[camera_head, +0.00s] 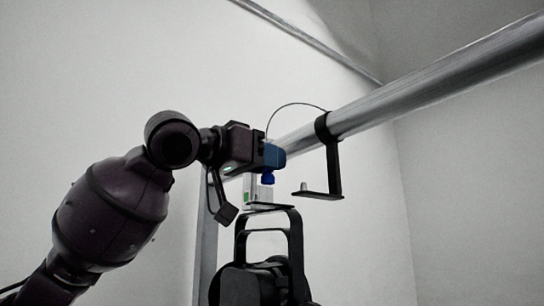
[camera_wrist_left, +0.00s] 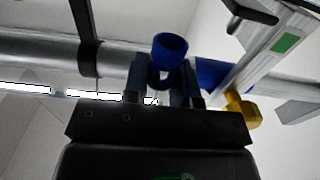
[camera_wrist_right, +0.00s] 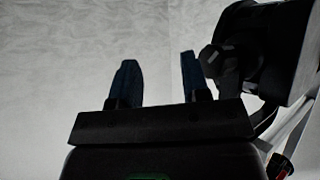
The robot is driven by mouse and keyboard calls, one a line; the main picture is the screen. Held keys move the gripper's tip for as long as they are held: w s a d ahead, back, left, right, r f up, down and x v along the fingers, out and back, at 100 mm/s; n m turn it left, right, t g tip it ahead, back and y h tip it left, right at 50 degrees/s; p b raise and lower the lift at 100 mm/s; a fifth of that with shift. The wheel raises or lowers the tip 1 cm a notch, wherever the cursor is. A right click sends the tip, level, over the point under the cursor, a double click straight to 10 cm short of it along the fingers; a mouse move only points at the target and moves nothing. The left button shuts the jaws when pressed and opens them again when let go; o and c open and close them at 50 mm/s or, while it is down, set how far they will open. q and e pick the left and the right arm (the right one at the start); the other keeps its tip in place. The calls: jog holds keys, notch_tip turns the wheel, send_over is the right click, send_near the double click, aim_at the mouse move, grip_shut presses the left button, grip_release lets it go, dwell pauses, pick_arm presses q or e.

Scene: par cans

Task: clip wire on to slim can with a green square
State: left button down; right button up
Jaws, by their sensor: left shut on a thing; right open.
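My left gripper (camera_head: 272,155) is in front of the metal pipe and shut on the blue clip (camera_head: 267,178) at the end of a thin dark wire (camera_head: 292,104). The wire arcs up to the pipe. In the left wrist view, the blue clip (camera_wrist_left: 170,48) sits at my left fingers (camera_wrist_left: 163,82). A black can (camera_head: 262,280) with a yoke hangs just below. Above its yoke is a pale clamp with a green square (camera_head: 247,197); the green square also shows in the left wrist view (camera_wrist_left: 286,43). My right gripper (camera_wrist_right: 158,85) is open and empty.
The metal pipe (camera_head: 440,80) slopes up to the right. A black bracket (camera_head: 334,165) hangs from it, right of my left gripper. A yellow knob (camera_wrist_left: 240,108) is close to my left fingers. A black can body (camera_wrist_right: 285,40) stands right of my right gripper; pale wall fills the left.

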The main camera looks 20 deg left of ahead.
pick_arm(q)
jog(key=shift+w+a+p, duration=0.2)
jog(key=shift+w+a, duration=0.25)
jog(key=shift+a, duration=0.3)
jog(key=shift+w+a+p, duration=0.2)
jog(key=shift+w+a, duration=0.25)
jog(key=shift+a, duration=0.25)
jog(key=shift+f, duration=0.1)
jog(key=shift+f+p, duration=0.25)
jog(key=shift+p, duration=0.3)
dwell(1.0)
jog(key=shift+f, duration=0.95)
dwell(1.4)
jog(key=c, duration=0.8)
grip_release()
jog(key=shift+c, duration=0.2)
